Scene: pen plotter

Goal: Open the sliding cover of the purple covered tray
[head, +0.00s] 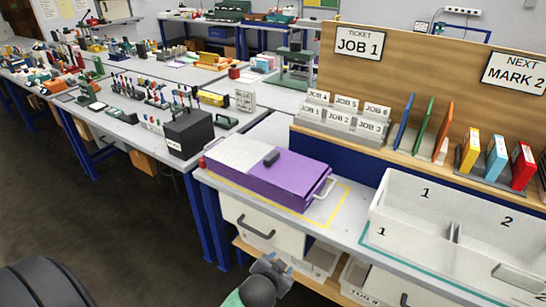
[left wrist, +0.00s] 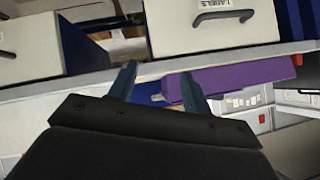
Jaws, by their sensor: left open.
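The purple covered tray (head: 300,176) lies on the bench in the head view, with a pale grey flat section at its left end. A small dark knob (head: 270,157) stands on top near where grey and purple meet, and a white handle (head: 326,189) is at the right end. I cannot tell how far the cover is slid. My left gripper (head: 271,263) is below and in front of the bench edge, apart from the tray. In the left wrist view its fingers (left wrist: 160,85) are spread and empty, with the purple tray (left wrist: 235,80) beyond. My right gripper is not in view.
A drawer with a dark handle (head: 256,229) is under the tray. A white divided bin (head: 455,225) stands to the right, and a black box (head: 188,134) to the left. A wooden board with job cards (head: 343,108) rises behind. Yellow tape outlines the tray's spot.

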